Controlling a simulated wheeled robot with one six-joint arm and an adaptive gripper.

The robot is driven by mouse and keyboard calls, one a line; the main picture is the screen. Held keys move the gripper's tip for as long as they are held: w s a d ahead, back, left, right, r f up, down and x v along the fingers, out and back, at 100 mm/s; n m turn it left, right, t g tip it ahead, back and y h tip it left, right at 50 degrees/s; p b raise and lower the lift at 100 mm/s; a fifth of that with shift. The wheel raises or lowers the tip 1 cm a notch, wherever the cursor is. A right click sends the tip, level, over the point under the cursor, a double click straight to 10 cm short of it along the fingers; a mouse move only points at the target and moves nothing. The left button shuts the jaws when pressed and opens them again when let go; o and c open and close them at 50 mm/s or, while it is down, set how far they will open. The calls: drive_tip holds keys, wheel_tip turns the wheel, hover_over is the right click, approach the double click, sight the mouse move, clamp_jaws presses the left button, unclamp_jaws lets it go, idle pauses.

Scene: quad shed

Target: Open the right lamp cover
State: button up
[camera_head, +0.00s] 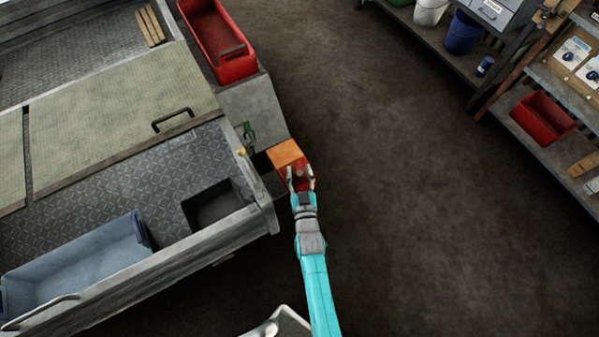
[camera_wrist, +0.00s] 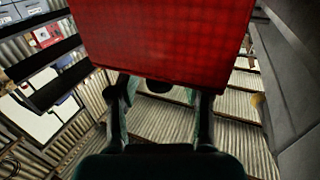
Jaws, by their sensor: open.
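The lamp (camera_head: 285,153) sits at the corner of the trailer, with an orange part on top and a red face toward my arm. In the wrist view its red patterned cover (camera_wrist: 165,35) fills the upper middle. A dark round knob (camera_wrist: 158,87) shows at the lower edge of the cover. My gripper (camera_head: 301,179) is open at the red face, its two fingers apart on either side of the knob. In the wrist view the fingers of my gripper (camera_wrist: 164,95) reach up to the cover's lower edge. I cannot tell whether they touch it.
The trailer wall (camera_head: 215,238) runs just left of my arm. A red bin (camera_head: 235,70) stands beyond the lamp on a grey block (camera_head: 255,112). A blue-grey bin (camera_head: 80,262) lies in the trailer. Shelves with a red bin (camera_head: 541,118) stand right. The floor (camera_head: 410,210) between is clear.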

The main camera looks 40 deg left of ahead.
clamp_jaws()
drive_tip(key=shift+a, duration=0.1)
